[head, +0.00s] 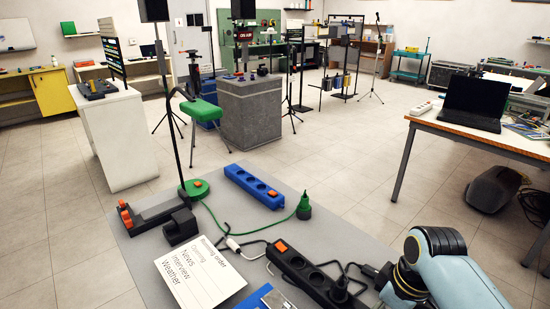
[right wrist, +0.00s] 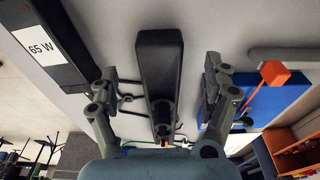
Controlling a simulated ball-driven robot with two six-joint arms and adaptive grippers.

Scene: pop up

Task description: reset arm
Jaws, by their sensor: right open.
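My right arm (head: 440,262) comes in at the bottom right of the head view, over the near right side of the grey table (head: 340,236). Its fingertips cannot be made out there. In the right wrist view my right gripper (right wrist: 160,70) is open, with its two fingers spread apart. A long black object (right wrist: 160,60) shows between the fingers, with gaps on both sides; I cannot tell how far away it is. My left arm and gripper are not in view.
The table holds a blue power strip (head: 254,186), a green plug (head: 304,206), a black power strip (head: 305,272), a white running-order card (head: 199,276) and a green-based stand (head: 194,188). Open floor lies beyond.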

